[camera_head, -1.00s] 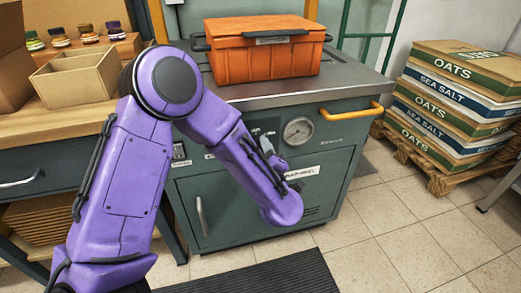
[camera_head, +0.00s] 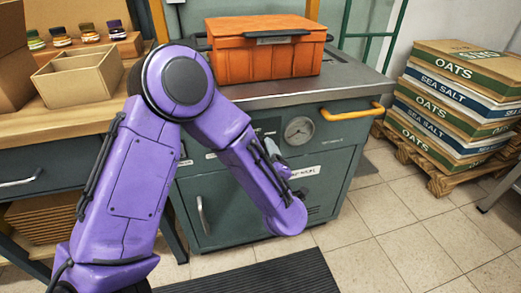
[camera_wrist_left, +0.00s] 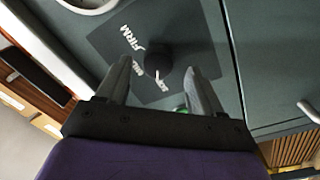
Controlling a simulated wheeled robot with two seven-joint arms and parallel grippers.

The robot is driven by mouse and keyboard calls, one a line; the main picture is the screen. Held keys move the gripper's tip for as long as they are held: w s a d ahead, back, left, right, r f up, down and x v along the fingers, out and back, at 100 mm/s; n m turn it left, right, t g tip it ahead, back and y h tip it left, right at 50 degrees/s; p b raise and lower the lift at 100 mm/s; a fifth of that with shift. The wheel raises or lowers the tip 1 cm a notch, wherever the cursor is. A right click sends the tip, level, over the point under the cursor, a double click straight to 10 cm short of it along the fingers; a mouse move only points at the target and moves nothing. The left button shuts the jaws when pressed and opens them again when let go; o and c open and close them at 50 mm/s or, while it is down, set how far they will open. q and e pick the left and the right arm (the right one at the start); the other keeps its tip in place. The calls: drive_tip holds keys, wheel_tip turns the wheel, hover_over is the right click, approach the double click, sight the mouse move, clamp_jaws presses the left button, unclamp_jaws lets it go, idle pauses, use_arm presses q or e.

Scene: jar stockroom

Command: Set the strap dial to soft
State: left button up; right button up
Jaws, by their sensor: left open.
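The strap dial (camera_wrist_left: 159,57) is a round black knob on a dark plate (camera_wrist_left: 190,35) in the left wrist view. The plate reads FIRM (camera_wrist_left: 132,38), with a smaller, partly hidden label and another small label at the lower right that looks like SOFT (camera_wrist_left: 161,88). A small white mark on the knob faces the picture's lower side; its exact setting is hard to tell. My left gripper (camera_wrist_left: 159,68) is open, its fingers on either side of the knob, with no clear contact. In the head view my forearm hides the dial. My right gripper is out of view.
The dial is on the front of a grey-green cabinet (camera_head: 262,190) with a round gauge (camera_head: 299,131) and a yellow handle (camera_head: 351,114). An orange crate (camera_head: 265,60) stands on top.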

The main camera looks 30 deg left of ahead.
use_arm(q)
drive_tip(key=v, duration=0.8)
drive_tip(key=shift+s+d+p, duration=0.15)
drive_tip(key=shift+d+p, duration=0.05)
drive_tip(key=shift+p, duration=0.25)
drive_tip(key=w+d+f+m+t+h, duration=0.2)
drive_tip(key=w+d+f+m+h, duration=0.1)
drive_tip(key=f+m+h, duration=0.15)
drive_tip(key=s+a+f+m+g+h, duration=0.1)
drive_tip(key=s+f+m+g+h, duration=0.15)
drive_tip(key=f, duration=0.45)
drive_tip(key=s+a+f+m+g+h, duration=0.1)
drive_tip(key=s+f+m+h, duration=0.2)
drive_tip(key=f, duration=0.4)
drive_tip(key=s+a+f+m+g, duration=0.2)
drive_tip(key=s+a+f+g, duration=0.3)
drive_tip(key=s, duration=0.5)
drive_tip(key=s+a+f+m+g, duration=0.1)
drive_tip(key=s+a+f+g, duration=0.15)
drive_tip(key=s+f, duration=0.65)
wheel_tip(320, 180, up, 24)
drive_tip(key=s+p, duration=0.1)
drive_tip(key=p, duration=2.2)
drive_tip(key=shift+s+d+r+p, duration=0.25)
drive_tip(key=shift+d+p, duration=0.05)
drive_tip(key=shift+p, duration=0.1)
